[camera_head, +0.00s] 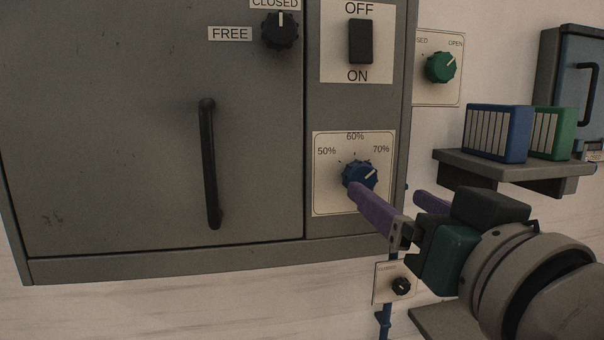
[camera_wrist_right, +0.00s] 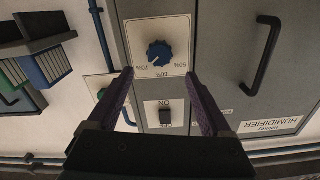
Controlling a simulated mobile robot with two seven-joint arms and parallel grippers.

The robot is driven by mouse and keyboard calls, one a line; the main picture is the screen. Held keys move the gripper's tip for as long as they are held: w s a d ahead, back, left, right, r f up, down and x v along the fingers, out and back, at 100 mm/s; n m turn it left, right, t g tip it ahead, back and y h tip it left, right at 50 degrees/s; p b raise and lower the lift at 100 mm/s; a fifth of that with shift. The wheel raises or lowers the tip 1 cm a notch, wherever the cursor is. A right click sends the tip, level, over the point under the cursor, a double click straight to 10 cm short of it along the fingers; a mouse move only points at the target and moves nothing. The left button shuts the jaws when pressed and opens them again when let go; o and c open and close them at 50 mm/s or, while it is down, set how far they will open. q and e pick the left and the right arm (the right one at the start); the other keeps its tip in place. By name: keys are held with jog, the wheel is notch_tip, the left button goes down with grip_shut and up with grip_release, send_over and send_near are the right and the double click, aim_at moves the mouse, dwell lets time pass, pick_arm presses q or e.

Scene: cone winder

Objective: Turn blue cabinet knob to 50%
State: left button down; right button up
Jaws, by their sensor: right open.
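The blue knob (camera_head: 361,176) sits on a white plate (camera_head: 325,201) marked 50%, 60% and 70% on the grey cabinet. Its white pointer line aims up and right, towards 70%. My right gripper (camera_head: 387,193) is open and empty, with purple fingers; one fingertip overlaps the knob's lower edge in the head view. In the right wrist view the picture is upside down; the blue knob (camera_wrist_right: 159,53) lies beyond the gap between the fingertips (camera_wrist_right: 159,74), not between the fingers. Whether a finger touches it, I cannot tell. My left gripper is not in view.
The black OFF/ON switch (camera_head: 360,41) is above the knob; another black knob (camera_head: 280,31) is up left. A black door handle (camera_head: 209,163) sticks out left. A green knob (camera_head: 440,67) and a shelf (camera_head: 520,166) with binders are on the right.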

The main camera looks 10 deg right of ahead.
aim_at(363, 177)
jog(key=w+p, duration=0.2)
jog(key=w, duration=0.4)
jog(key=shift+w+r, duration=0.15)
jog(key=shift+w, duration=0.05)
jog(key=shift+w+a+p, duration=0.1)
jog(key=shift+w+p, duration=0.3)
jog(key=shift+w, duration=0.3)
jog(key=c, duration=0.9)
grip_shut()
